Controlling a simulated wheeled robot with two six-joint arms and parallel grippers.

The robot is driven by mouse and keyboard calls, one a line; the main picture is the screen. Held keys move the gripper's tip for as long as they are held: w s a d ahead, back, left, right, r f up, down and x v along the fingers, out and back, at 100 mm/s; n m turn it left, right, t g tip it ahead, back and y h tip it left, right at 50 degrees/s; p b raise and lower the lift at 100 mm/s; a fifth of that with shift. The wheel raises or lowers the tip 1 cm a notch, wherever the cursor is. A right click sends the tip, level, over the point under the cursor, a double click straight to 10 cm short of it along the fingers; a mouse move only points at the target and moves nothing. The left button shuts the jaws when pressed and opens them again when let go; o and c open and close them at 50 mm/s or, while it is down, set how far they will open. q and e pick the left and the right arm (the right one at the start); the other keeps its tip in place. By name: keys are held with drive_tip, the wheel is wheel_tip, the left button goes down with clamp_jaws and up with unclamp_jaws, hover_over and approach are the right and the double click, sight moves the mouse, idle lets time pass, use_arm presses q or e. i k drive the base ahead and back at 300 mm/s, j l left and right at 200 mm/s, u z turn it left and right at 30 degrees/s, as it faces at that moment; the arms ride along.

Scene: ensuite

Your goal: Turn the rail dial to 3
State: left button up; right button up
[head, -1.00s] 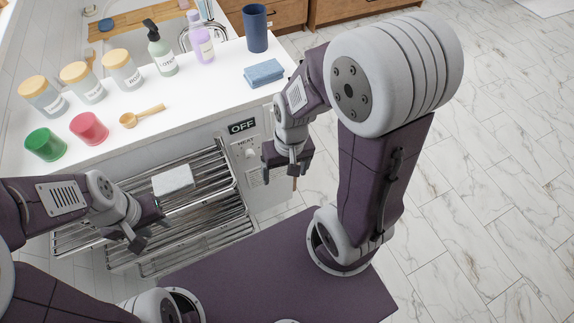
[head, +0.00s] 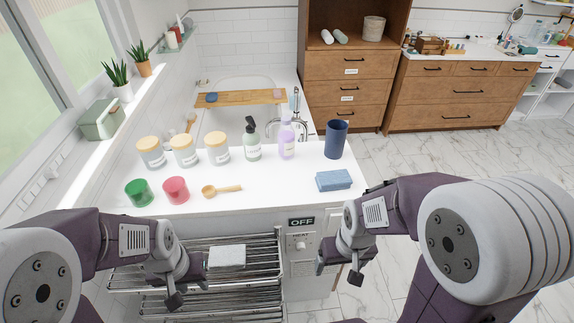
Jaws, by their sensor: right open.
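The rail dial is a small light knob (head: 299,244) on a pale panel under a dark sign reading OFF (head: 301,221) and the word HEAT. Its setting is too small to read. The panel is on the counter's front, right of the metal towel rail (head: 262,262). My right gripper (head: 340,279) is open and empty, a little right of and below the dial, apart from it in the picture. My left gripper (head: 191,287) is in front of the rail, left of a folded white cloth (head: 227,257); its jaw opening is unclear.
The white counter (head: 275,188) holds several jars, a green cup (head: 139,192), a red cup (head: 176,190), a wooden scoop (head: 221,190), bottles, a blue tumbler (head: 336,140) and a blue folded cloth (head: 333,180). Marble floor (head: 400,155) is open at right.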

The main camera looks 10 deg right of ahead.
sight(300, 246)
drive_tip(key=k+l, duration=0.55)
drive_tip(key=k, duration=0.25)
drive_tip(key=z, duration=0.05)
